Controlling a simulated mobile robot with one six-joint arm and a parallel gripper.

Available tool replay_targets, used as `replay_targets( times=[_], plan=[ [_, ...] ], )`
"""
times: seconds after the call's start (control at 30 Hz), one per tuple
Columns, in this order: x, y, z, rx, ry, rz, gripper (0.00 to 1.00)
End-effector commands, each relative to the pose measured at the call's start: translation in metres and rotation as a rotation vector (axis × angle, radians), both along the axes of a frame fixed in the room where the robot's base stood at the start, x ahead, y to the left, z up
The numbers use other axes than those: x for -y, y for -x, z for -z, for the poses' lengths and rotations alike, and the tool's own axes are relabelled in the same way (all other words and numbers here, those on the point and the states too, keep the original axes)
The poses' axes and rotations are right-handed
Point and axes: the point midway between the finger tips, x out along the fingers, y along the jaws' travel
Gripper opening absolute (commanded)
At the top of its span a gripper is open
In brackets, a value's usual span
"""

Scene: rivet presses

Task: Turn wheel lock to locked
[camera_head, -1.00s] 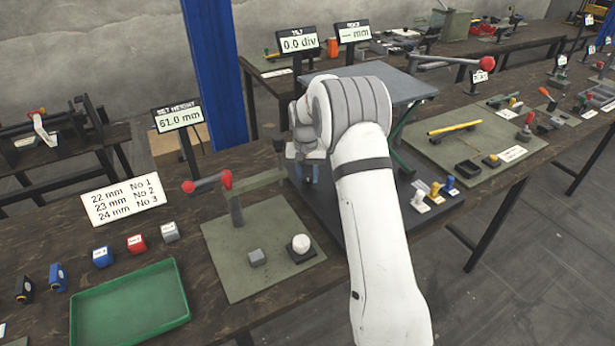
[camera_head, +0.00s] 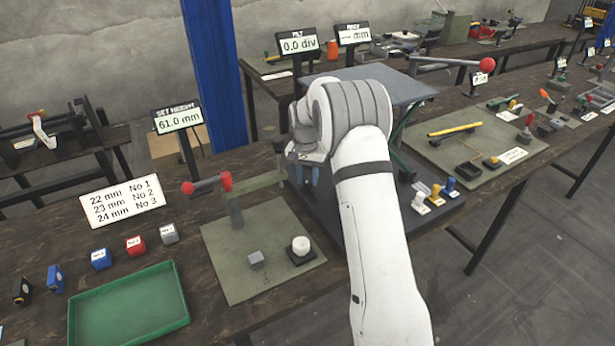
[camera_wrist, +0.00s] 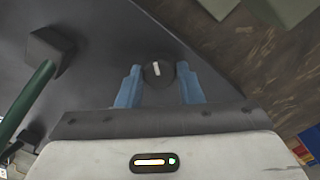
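A round black knob (camera_wrist: 158,72) with a white pointer mark, which looks like the wheel lock, sits on a dark flat plate (camera_wrist: 100,35) in the wrist view. Its mark points nearly straight up in that picture, tilted slightly left. My gripper (camera_wrist: 157,74) has its two blue fingers open, one on each side of the knob, with a narrow gap visible on both sides. In the head view my gripper (camera_head: 308,178) points down over the dark base (camera_head: 335,215) of the lift table; the knob is hidden there behind my arm.
The lift table's grey top (camera_head: 375,85) stands beside my wrist, with green legs (camera_head: 400,135) below. A red-knobbed lever press (camera_head: 232,205) on a green mat is to the left. Several small coloured pieces (camera_head: 435,195) stand at the base's right edge.

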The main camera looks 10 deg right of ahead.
Motion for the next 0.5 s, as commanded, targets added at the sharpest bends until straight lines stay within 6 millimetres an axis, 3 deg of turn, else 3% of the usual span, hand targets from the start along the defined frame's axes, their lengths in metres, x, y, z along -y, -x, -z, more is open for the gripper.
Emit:
replay_targets(
  times=[0.23,0.5],
  plan=[
    [0.0000,-0.0001,-0.0003,0.001,0.000,-0.001,0.53],
    [-0.0001,-0.0003,-0.0018,0.001,0.000,-0.001,0.54]
  ],
)
